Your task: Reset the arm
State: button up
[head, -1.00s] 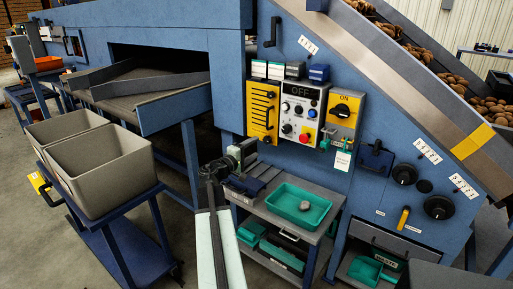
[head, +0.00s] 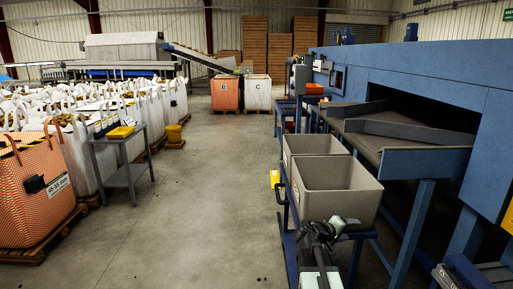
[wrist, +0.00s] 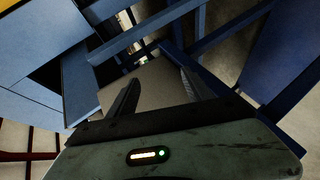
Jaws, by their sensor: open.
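My gripper shows at the lower middle of the head view, at the end of my arm (head: 318,236), in front of the grey bins. In the wrist view my gripper (wrist: 160,92) has its two dark fingers apart, with nothing between them. Behind the fingers the wrist view shows a plain tan-grey surface and blue frame beams.
Two grey bins (head: 338,185) stand on a blue cart close to my arm. The blue grader (head: 420,75) with its chute (head: 424,161) fills the right. Bulk bags (head: 36,190) and a grey side table (head: 124,173) line the left. The concrete aisle (head: 215,190) between is clear.

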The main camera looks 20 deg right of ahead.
jog(key=a+f+y, duration=0.4)
jog(key=a+f, duration=0.1)
jog(key=a, duration=0.8)
jog(key=a+f+y, duration=0.3)
jog(key=a+f, duration=0.3)
jog(key=a, duration=0.7)
jog(key=s+a+f+g+y, duration=0.4)
jog(key=s+a+y, duration=0.3)
jog(key=a, duration=0.6)
notch_tip(320, 180, up, 27)
jog(key=s+p, duration=0.1)
jog(key=p, duration=2.6)
jog(key=shift+s+h, duration=0.25)
jog(key=shift+h, duration=0.15)
